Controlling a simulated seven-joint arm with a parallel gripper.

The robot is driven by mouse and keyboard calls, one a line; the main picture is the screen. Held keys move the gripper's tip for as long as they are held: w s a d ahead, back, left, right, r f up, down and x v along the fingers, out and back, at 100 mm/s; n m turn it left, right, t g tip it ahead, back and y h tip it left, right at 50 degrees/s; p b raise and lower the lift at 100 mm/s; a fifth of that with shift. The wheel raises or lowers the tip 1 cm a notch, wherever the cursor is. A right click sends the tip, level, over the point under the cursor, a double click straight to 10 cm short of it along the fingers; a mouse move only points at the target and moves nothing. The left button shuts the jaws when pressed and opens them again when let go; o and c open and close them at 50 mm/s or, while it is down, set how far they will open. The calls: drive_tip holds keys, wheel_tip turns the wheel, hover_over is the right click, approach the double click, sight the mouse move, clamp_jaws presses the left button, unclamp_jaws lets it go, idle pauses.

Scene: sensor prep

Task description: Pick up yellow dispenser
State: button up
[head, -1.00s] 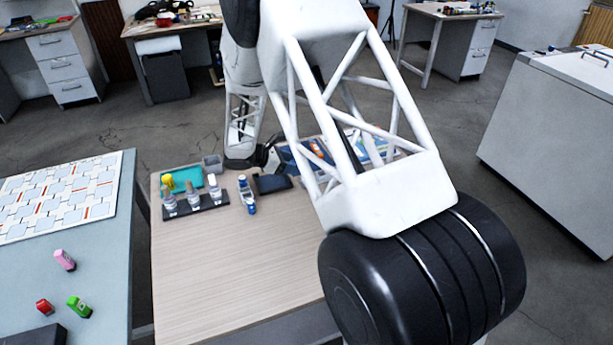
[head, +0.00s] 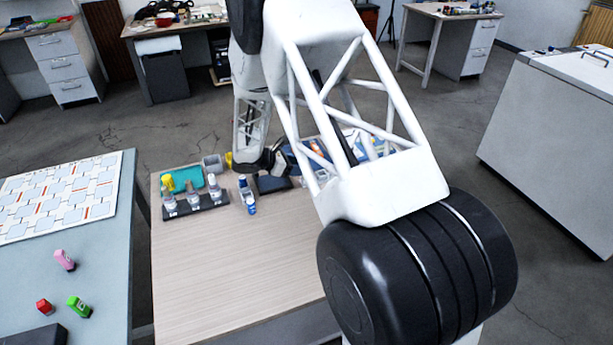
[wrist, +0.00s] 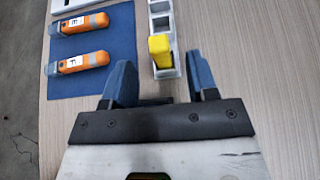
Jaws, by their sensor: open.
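A yellow dispenser (wrist: 160,48) stands in one compartment of a narrow pale rack (wrist: 166,70) in the wrist view. In the head view, a bit of yellow (head: 229,159) shows beside my arm's end and is likely the same piece. My gripper (wrist: 162,80) is open and empty. Its two blue fingers are spread wide, and in the wrist view the dispenser appears between and just beyond them. In the head view my gripper's fingers are mostly hidden by the arm.
A blue mat (wrist: 92,82) holds two orange tools marked E (wrist: 80,24) and F (wrist: 78,62). On the wooden table, a dark rack (head: 196,207) of bottles, a teal tray (head: 190,175) with another yellow item (head: 167,182) and a blue-white bottle (head: 251,204) stand left. The table's front is clear.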

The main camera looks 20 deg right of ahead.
drive_tip(key=shift+x, duration=2.6)
clamp_jaws()
drive_tip(key=shift+r, duration=0.1)
